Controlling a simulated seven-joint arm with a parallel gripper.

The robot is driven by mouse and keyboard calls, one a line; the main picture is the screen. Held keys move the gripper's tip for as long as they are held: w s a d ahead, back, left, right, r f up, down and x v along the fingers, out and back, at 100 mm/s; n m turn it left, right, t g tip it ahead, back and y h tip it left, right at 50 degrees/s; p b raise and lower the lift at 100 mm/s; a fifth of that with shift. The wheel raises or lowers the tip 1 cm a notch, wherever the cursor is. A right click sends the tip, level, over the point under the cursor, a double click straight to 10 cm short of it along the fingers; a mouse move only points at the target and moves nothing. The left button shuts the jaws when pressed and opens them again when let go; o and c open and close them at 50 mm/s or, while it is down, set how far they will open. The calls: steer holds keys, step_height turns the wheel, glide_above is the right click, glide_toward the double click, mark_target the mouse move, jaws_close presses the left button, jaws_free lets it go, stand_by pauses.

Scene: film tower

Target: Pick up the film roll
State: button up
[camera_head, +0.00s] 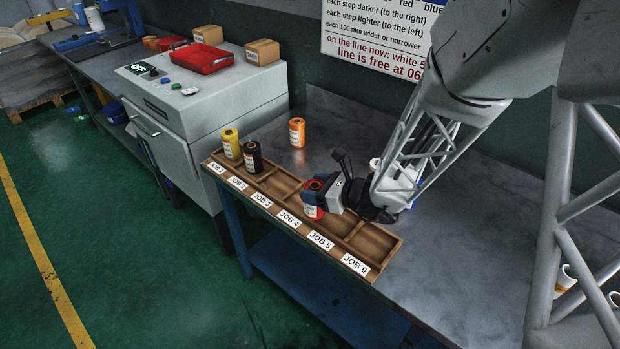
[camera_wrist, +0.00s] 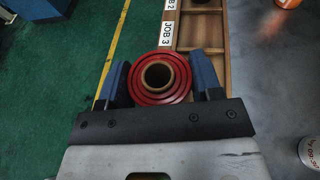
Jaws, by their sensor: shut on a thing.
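A red film roll (camera_head: 313,203) with a pale label is at the JOB 4 part of the wooden rack (camera_head: 375,240). My gripper (camera_head: 322,192) is shut on it from the right side. In the wrist view the red roll (camera_wrist: 140,88) is upright between the two blue fingers, its hollow core facing the camera. I cannot tell whether its base rests in the compartment or hangs just above it. A yellow roll (camera_head: 231,143) stands at JOB 1 and a black roll (camera_head: 252,157) at JOB 2. An orange roll (camera_head: 297,132) stands on the bench behind the rack.
A white-labelled roll (camera_head: 375,163) is partly hidden behind my arm. The grey machine (camera_head: 205,95) with a red tray (camera_head: 201,59) and small cartons (camera_head: 262,52) stands left. The rack compartments at JOB 5 and JOB 6 look empty. A sign (camera_head: 375,35) is on the wall.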

steer(key=s+d, duration=0.1)
steer(key=s, duration=0.7)
steer(key=shift+d+r, duration=0.35)
steer(key=shift+r, duration=0.05)
stand_by(0.3)
steer(key=w+a, duration=0.7)
steer(key=w, duration=0.1)
steer(key=shift+w+r, duration=0.15)
steer(key=shift+w, duration=0.1)
steer(key=w+a, duration=0.2)
steer(key=w, duration=0.5)
steer(key=w+a+f, duration=0.1)
steer(key=w+a, duration=0.1)
steer(key=w, duration=0.6)
steer(key=shift+w+a+f, duration=0.15)
steer(key=shift+a+f, duration=0.05)
steer(key=shift+f, duration=0.05)
steer(key=shift+f, duration=1.75)
